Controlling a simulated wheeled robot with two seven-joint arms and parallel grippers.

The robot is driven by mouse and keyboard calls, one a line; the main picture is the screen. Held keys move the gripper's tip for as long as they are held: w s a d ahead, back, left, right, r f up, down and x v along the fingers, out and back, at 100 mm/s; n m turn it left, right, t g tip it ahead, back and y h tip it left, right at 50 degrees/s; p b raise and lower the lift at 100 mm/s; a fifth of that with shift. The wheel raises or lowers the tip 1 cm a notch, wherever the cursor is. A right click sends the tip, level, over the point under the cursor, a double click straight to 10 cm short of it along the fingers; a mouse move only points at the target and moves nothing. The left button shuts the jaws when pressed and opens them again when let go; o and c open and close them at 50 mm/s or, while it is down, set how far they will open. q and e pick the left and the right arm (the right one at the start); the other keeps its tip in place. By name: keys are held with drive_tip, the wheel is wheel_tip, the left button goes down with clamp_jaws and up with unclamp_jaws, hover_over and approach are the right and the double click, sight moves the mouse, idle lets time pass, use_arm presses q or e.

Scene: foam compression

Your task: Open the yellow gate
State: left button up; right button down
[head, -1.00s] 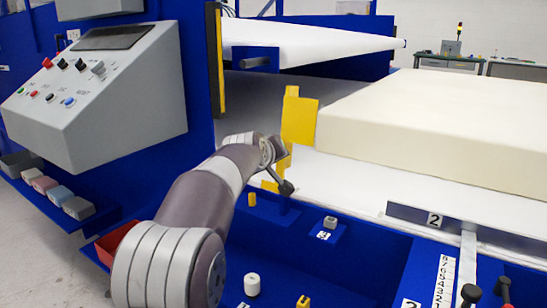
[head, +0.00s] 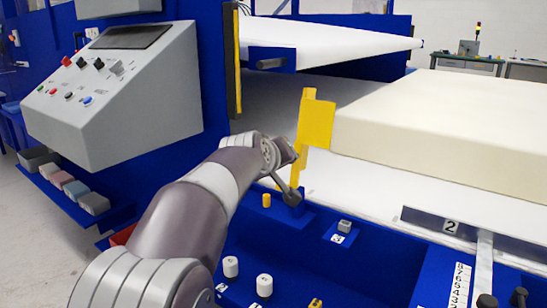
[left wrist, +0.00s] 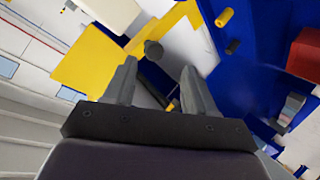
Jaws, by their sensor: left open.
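The yellow gate (head: 318,122) stands upright at the near left corner of the cream foam block. It also shows as a yellow plate in the left wrist view (left wrist: 90,60). A dark lever with a round knob (head: 293,198) sits below it, and the knob also shows in the left wrist view (left wrist: 153,49). My left gripper (head: 290,155) is beside the gate's lower part. In the left wrist view my left gripper (left wrist: 160,78) is open, with the knob ahead of its fingertips and a dark rod partly between the fingers. My right gripper is not in view.
The foam block (head: 450,125) lies on a white surface at the right. A grey control panel (head: 110,95) stands at the left. White cylinders (head: 264,284) and a small yellow peg (head: 266,200) stand on the blue frame. A ruler (head: 458,285) is at the lower right.

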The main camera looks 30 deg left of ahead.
use_arm(q)
drive_tip(key=v, duration=0.5)
drive_tip(key=shift+s, duration=0.25)
drive_tip(key=s+d+f+m+g+h, duration=0.1)
drive_tip(key=s+d+f+m+g, duration=0.15)
drive_tip(key=f, duration=0.75)
drive_tip(key=s+d+f+m+g+h, duration=0.1)
drive_tip(key=s+d+f+m+g, duration=0.15)
drive_tip(key=f, duration=0.75)
drive_tip(key=s+d+f+m+g+h, duration=0.1)
drive_tip(key=s+d+f+m+g, duration=0.45)
drive_tip(key=s+f, duration=0.85)
drive_tip(key=d+r+p, duration=0.2)
drive_tip(key=r+p, duration=1.5)
drive_tip(key=d+r+p, duration=0.1)
drive_tip(key=r+p, duration=1.6)
drive_tip(key=shift+d+n+g+p, duration=0.35)
drive_tip(key=shift+d, duration=0.05)
